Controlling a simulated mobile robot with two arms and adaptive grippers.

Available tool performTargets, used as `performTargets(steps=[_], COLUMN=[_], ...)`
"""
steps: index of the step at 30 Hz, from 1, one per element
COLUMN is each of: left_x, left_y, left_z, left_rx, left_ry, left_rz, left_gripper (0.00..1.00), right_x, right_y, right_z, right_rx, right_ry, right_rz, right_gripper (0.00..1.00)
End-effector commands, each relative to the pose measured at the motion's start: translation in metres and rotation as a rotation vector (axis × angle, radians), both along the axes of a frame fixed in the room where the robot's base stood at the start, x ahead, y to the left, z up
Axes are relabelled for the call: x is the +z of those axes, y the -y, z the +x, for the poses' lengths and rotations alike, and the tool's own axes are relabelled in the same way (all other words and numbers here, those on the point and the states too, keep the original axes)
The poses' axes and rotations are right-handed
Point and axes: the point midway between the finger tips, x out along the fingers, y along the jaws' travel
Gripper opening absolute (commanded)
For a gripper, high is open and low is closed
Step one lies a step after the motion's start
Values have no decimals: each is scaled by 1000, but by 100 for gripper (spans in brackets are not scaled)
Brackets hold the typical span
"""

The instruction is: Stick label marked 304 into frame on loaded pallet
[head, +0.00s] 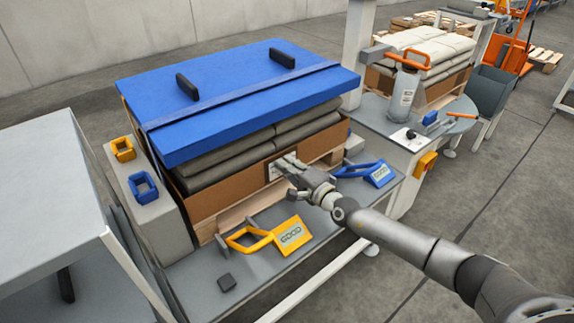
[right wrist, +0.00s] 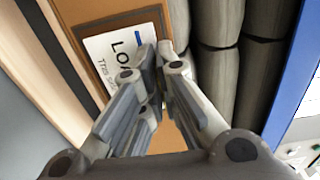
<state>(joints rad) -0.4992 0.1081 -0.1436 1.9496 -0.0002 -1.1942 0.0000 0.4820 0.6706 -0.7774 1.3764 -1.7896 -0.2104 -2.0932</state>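The loaded pallet carries dark grey sacks behind a brown board (head: 225,195) under a blue cover (head: 240,90). A brown-edged frame (right wrist: 118,22) is on that board. A white label (right wrist: 108,50) lies at the frame, with "LOA" and smaller print readable; it also shows in the head view (head: 274,171). No 304 can be read, and the fingers hide part of the label. My right gripper (right wrist: 157,50) has its fingertips drawn together at the label's edge and appears shut on it. It also shows in the head view (head: 287,167). My left gripper is out of view.
A round side table (head: 450,115) stands at right. A grey cabinet (head: 45,175) is at left.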

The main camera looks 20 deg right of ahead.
Motion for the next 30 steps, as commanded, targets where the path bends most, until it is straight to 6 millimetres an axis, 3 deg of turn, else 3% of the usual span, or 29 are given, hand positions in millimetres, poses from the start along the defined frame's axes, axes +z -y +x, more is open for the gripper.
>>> performTargets(steps=[30], left_x=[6], left_y=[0], left_z=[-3], left_rx=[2], left_ry=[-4], left_rz=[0], left_gripper=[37], right_x=[0], right_y=[-1], right_z=[4], right_rx=[0], right_ry=[0], right_rz=[0], right_gripper=[0])
